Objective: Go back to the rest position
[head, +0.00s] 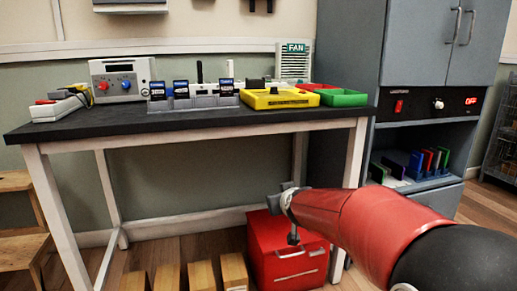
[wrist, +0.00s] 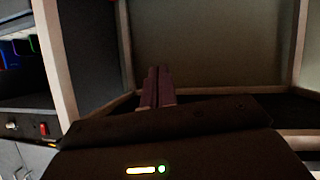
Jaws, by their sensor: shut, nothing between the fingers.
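My red arm reaches in from the lower right in the head view, and my gripper (head: 287,189) is at its far end. It hangs below the level of the tabletop, in front of the table's open underside and above the red drawer box in the picture. In the wrist view the two fingers (wrist: 157,86) lie side by side with no visible gap and hold nothing. The fingertips are small and partly hidden by the wrist in the head view.
A dark-topped table (head: 120,128) carries a yellow tray (head: 281,99), a green tray (head: 343,98) and a power supply (head: 122,80). Below stand a red drawer box (head: 285,258) and wooden blocks (head: 233,271). A grey cabinet (head: 420,55) is at right.

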